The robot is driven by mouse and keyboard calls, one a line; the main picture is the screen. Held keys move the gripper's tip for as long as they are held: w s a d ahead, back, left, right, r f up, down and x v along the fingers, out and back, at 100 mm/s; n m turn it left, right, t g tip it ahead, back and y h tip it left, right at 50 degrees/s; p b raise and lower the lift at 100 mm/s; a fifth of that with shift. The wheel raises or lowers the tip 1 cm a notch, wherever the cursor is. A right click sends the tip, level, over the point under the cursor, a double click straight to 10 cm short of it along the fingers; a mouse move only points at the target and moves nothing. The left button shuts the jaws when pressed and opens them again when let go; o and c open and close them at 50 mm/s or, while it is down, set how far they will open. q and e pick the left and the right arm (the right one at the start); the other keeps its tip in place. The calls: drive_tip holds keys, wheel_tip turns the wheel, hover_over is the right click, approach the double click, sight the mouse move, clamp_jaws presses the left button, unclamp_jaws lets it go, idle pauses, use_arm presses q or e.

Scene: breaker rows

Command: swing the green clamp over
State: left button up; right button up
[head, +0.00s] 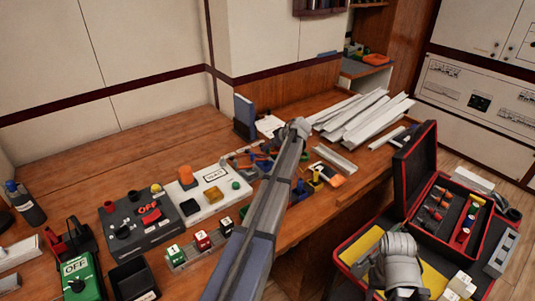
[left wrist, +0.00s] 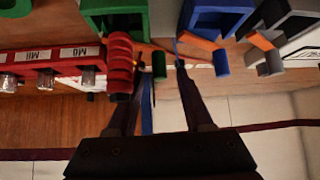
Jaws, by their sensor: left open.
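The green clamp (left wrist: 112,18) shows at the top of the left wrist view. Its green grip end (left wrist: 159,66) hangs between the fingertips of my left gripper (left wrist: 159,58). The gripper is open, with one dark finger on each side of the grip; I cannot tell whether either finger touches it. To the right in that view are a blue clamp (left wrist: 215,16) and a grey clamp, each with an orange lever. In the head view my left arm crosses the middle of the bench and I cannot make out the green clamp for certain.
A red block with a coiled red part (left wrist: 120,62) sits close beside the left finger. On the wooden bench are a grey OFF box (head: 135,232), a white panel (head: 205,195), numbered blocks (head: 202,240) and white trunking (head: 350,118). An open red-edged case (head: 413,170) stands at right.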

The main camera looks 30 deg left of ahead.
use_arm(q)
drive_tip(key=shift+b+x, duration=0.3)
drive_tip(key=shift+x, duration=0.55)
clamp_jaws()
